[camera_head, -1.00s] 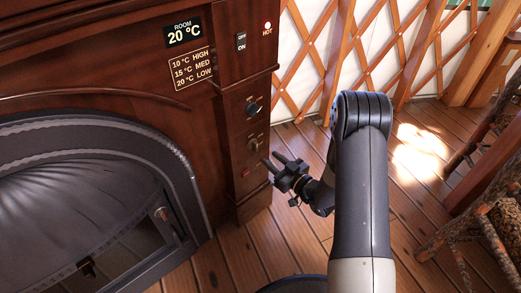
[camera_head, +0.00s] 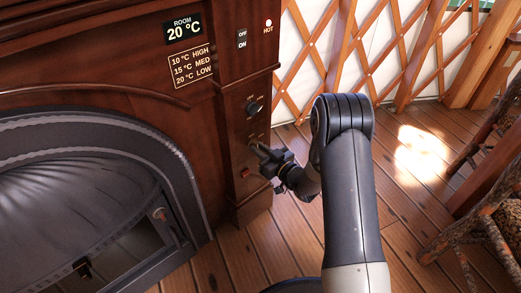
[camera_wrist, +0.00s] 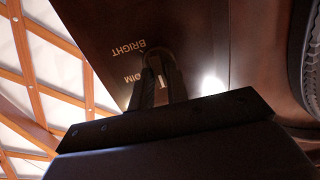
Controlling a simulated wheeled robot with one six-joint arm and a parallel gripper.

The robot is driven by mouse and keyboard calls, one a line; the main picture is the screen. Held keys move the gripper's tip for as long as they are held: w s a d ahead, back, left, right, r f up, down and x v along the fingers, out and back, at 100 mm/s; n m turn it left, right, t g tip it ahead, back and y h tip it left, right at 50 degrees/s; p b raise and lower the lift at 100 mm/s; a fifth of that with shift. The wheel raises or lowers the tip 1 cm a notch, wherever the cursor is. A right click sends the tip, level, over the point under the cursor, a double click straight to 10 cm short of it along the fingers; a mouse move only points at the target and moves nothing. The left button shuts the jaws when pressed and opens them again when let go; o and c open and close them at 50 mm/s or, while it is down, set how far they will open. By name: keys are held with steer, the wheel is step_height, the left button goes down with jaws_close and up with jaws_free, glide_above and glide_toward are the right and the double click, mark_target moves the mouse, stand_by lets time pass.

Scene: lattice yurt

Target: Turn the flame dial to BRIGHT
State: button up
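The flame dial (camera_wrist: 158,64) is a dark round knob on the stove's brown side panel. In the wrist view the labels BRIGHT (camera_wrist: 128,48) and DIM (camera_wrist: 132,78) appear upside down beside it. A short pale mark shows between my fingers, but I cannot tell where the dial points. My gripper (camera_head: 258,151) is at the lower dial in the head view and largely hides it. In the wrist view my gripper's (camera_wrist: 159,76) two fingers lie on either side of the dial. Whether they press on it is too dark to tell.
Another dark dial (camera_head: 253,107) sits just above on the panel, and a red button (camera_head: 245,172) below. An OFF/ON switch (camera_head: 242,40), a HOT lamp (camera_head: 268,22) and a ROOM 20 °C display (camera_head: 183,30) are higher. Open wooden floor (camera_head: 285,225) lies right of the stove.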

jaws_close()
steer(key=shift+m, duration=0.3)
steer(key=m, duration=0.5)
steer(key=shift+w+m, duration=0.1)
steer(key=shift+m, duration=0.2)
steer(key=m+p, duration=0.1)
steer(key=m, duration=0.3)
steer(key=shift+d, duration=0.1)
steer(key=m+p, duration=0.1)
steer(key=m, duration=0.5)
steer(key=m+p, duration=0.2)
steer(key=m, duration=0.3)
steer(key=m+p, duration=0.1)
steer(key=m, duration=0.5)
steer(key=shift+f+m+p, duration=0.3)
steer(key=shift+f, duration=0.05)
